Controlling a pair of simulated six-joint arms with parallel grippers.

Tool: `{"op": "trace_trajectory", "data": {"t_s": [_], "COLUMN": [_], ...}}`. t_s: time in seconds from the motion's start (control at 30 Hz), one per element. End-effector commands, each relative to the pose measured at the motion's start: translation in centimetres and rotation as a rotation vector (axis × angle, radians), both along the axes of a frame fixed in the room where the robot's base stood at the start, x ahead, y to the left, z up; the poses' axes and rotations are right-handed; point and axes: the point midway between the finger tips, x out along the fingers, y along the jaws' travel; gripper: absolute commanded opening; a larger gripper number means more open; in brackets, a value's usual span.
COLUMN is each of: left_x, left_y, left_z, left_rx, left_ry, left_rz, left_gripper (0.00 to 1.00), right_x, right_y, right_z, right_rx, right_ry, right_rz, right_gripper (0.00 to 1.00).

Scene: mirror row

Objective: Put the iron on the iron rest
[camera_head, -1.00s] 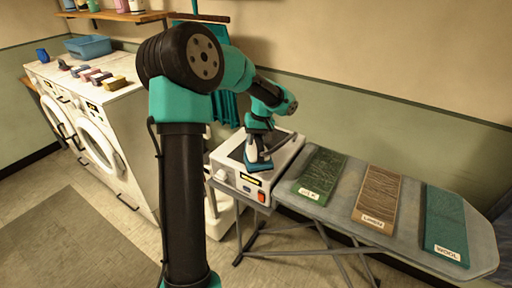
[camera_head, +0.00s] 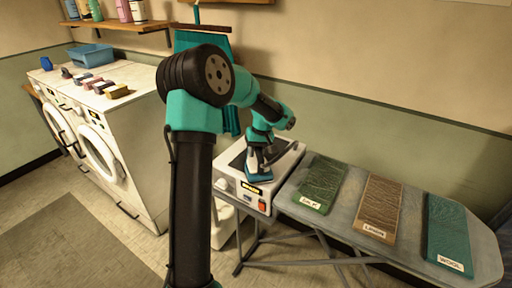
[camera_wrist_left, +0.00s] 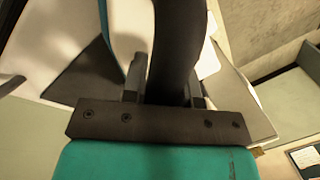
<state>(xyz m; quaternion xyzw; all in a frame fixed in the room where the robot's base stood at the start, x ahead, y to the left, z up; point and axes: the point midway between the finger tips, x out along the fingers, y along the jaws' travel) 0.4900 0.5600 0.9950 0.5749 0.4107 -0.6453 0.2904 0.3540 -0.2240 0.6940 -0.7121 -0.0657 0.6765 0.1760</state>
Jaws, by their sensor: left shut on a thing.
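The iron (camera_head: 257,168), dark with teal parts, is held by my left gripper (camera_head: 260,143) over the top of the white station box that serves as the iron rest (camera_head: 228,184). The rest has a dark pad on top, partly hidden by the iron and arm. In the left wrist view, the fingers of my left gripper (camera_wrist_left: 166,88) are shut on the dark iron handle (camera_wrist_left: 176,45). The white rest (camera_wrist_left: 50,45) shows beyond it. I cannot tell whether the iron touches the pad. My right gripper is not in view.
The ironing board (camera_head: 340,222) right of the rest carries a green cloth (camera_head: 320,182), a brown cloth (camera_head: 379,208) and a teal cloth (camera_head: 448,230), each labelled. White washers (camera_head: 125,130) stand left. A wall is close behind the board.

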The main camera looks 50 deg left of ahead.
Motion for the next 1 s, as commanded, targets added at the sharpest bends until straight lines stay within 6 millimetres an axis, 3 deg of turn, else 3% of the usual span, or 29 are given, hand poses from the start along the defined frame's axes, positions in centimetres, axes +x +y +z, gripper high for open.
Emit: {"op": "trace_trajectory", "data": {"t_s": [0.43,0.47,0.7,1.0], "left_x": [0.03,0.0,0.0,0.01], "left_y": [0.07,0.04,0.03,0.04], "left_z": [-0.24,-0.35,-0.34,-0.19], "left_rx": [0.002,0.001,0.001,0.001], "left_ry": [-0.003,-0.001,-0.001,-0.001], "left_rz": [0.0,0.001,0.001,0.001], "left_gripper": [0.0,0.29,0.52,0.52], "right_x": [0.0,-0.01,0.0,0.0], "right_y": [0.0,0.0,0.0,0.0], "right_z": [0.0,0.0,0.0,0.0], "right_rx": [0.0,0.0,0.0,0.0], "right_ry": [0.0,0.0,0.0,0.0], "right_rz": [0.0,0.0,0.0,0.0], "right_gripper": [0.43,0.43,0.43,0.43]}}
